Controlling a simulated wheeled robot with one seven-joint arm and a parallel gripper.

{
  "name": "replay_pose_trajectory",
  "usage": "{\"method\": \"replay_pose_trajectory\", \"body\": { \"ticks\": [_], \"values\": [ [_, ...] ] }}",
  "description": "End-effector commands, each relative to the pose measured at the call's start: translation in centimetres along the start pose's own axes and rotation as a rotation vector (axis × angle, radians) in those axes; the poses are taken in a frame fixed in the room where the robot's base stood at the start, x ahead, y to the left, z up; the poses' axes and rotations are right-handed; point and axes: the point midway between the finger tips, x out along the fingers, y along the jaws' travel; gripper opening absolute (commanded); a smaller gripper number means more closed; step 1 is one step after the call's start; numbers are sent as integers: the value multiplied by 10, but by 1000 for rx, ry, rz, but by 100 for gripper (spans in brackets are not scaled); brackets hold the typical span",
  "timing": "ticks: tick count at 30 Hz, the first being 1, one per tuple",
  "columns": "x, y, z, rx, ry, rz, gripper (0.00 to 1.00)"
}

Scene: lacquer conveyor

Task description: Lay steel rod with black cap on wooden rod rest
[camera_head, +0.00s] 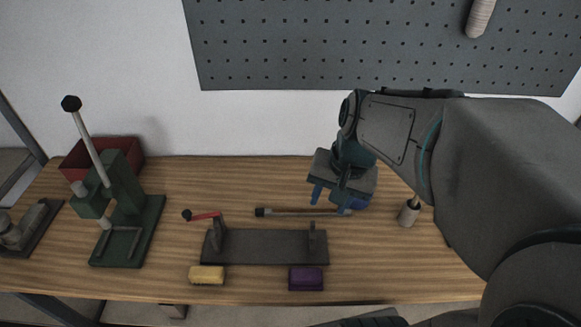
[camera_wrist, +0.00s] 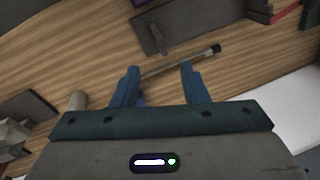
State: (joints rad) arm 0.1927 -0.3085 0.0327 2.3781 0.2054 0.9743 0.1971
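The steel rod with a black cap (camera_head: 290,212) lies level on the table behind a grey stand, its capped end to the left. In the wrist view the rod (camera_wrist: 180,64) runs across the gap between my fingertips, with the cap beyond the right finger. My gripper (camera_head: 329,203) is open above the rod's right part, its blue fingers (camera_wrist: 160,68) apart; I cannot tell whether they touch it. The grey stand (camera_head: 265,248) has a flat base, two uprights and a red crank at its left. I make out no clearly wooden rod rest.
A green lever press (camera_head: 125,215) and a red bin (camera_head: 75,160) stand at the left. A yellow block (camera_head: 206,275) and a purple block (camera_head: 306,278) lie at the front edge. A small cup (camera_head: 409,213) stands right of my gripper.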

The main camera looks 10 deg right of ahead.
Motion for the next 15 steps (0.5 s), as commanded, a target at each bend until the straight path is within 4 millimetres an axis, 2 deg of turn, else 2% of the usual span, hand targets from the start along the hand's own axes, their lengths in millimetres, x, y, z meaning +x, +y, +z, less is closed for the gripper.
{"method": "replay_pose_trajectory", "body": {
  "ticks": [1,7,15],
  "values": [
    [10,2,-10,99,-46,-16,40],
    [39,7,-49,490,-213,-101,40],
    [81,29,-105,996,-442,-230,40]
  ]
}}
